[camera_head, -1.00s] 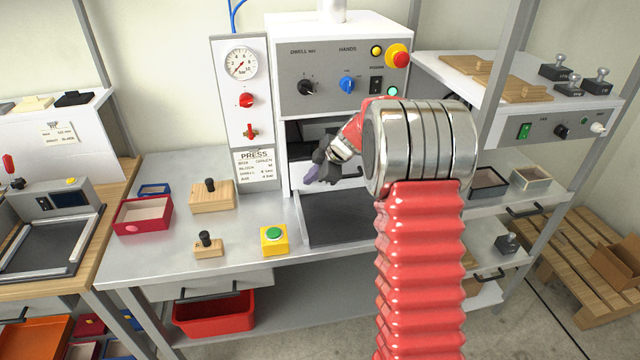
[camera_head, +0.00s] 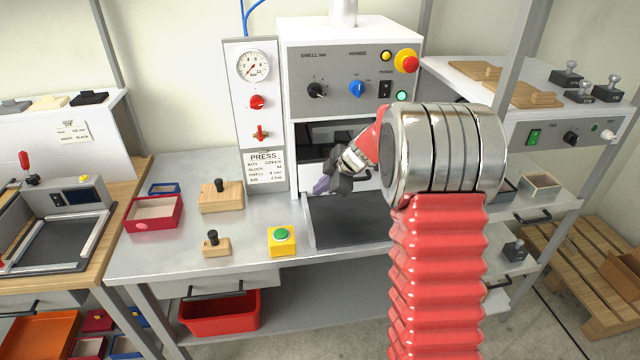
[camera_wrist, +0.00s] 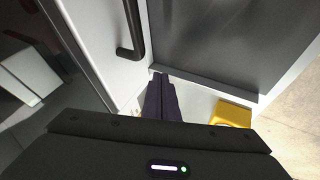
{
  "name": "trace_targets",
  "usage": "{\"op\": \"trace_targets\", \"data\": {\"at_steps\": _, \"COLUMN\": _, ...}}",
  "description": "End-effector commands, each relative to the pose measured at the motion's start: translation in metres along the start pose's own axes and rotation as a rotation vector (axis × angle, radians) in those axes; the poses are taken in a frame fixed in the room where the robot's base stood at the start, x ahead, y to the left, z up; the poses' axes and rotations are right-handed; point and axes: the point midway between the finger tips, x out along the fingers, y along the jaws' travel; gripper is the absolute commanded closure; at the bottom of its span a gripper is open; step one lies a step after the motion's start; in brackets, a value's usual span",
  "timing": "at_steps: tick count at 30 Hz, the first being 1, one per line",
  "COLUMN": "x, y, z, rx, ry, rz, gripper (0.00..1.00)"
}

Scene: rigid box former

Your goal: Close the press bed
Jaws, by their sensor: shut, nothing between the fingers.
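The press bed (camera_head: 345,222) is a dark flat plate with a light rim, lying out in front of the press opening. In the wrist view it (camera_wrist: 225,40) fills the upper right. A white panel (camera_wrist: 95,40) with a black bar handle (camera_wrist: 133,30) stands along it, at the opening's foot in the head view. My gripper (camera_head: 322,186) is shut and empty, near the bed's left rear corner. Its dark purple fingers (camera_wrist: 160,98) point toward the corner between panel and bed, beside the handle and not around it. Whether the fingertips touch anything is unclear.
The press housing (camera_head: 340,90) rises behind. A yellow box with a green button (camera_head: 281,241) stands left of the bed. Wooden blocks with black knobs (camera_head: 221,196) and a red tray (camera_head: 153,213) are farther left. My red arm hides the bed's right side.

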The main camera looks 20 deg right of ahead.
Motion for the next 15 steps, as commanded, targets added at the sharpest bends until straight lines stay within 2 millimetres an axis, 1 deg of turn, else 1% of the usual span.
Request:
{"op": "trace_targets", "data": {"at_steps": 1, "x": -0.011, "y": 0.002, "z": 0.0, "rx": 0.0, "ry": 0.0, "rz": 0.004, "gripper": 1.0}}
{"op": "trace_targets", "data": {"at_steps": 3, "x": -0.022, "y": 0.001, "z": 0.0, "rx": -0.001, "ry": -0.001, "rz": 0.003, "gripper": 1.0}}
{"op": "trace_targets", "data": {"at_steps": 12, "x": -0.073, "y": 0.0, "z": 0.001, "rx": 0.0, "ry": -0.001, "rz": 0.0, "gripper": 1.0}}
{"op": "trace_targets", "data": {"at_steps": 15, "x": -0.086, "y": 0.0, "z": 0.001, "rx": -0.001, "ry": -0.001, "rz": 0.0, "gripper": 1.0}}
